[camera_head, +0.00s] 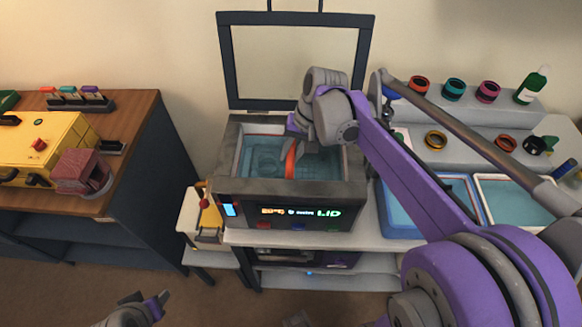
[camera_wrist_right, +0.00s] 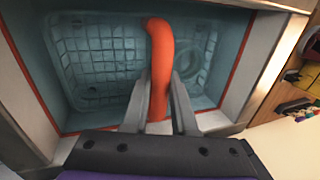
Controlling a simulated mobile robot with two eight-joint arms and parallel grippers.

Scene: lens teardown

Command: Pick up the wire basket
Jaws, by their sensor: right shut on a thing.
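The wire basket (camera_head: 262,163) sits low inside the open tank of the dark cleaner (camera_head: 290,208). Its mesh floor and walls also show in the right wrist view (camera_wrist_right: 98,55). The basket's thick orange handle (camera_wrist_right: 160,45) arches up, and it shows in the head view too (camera_head: 290,160). My right gripper (camera_wrist_right: 161,105) is shut on this handle, with one grey finger on each side. A pale ring (camera_wrist_right: 205,68) lies in the basket, partly hidden by a finger. My left gripper (camera_head: 150,305) is low at the left, away from the basket; its jaw state is unclear.
The cleaner's framed lid (camera_head: 296,62) stands open behind the tank. Blue trays (camera_head: 400,215) and a stepped rack (camera_head: 470,105) with coloured rings stand at the right, partly behind my right arm. A wooden bench (camera_head: 135,125) with a yellow machine (camera_head: 60,140) is at the left.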

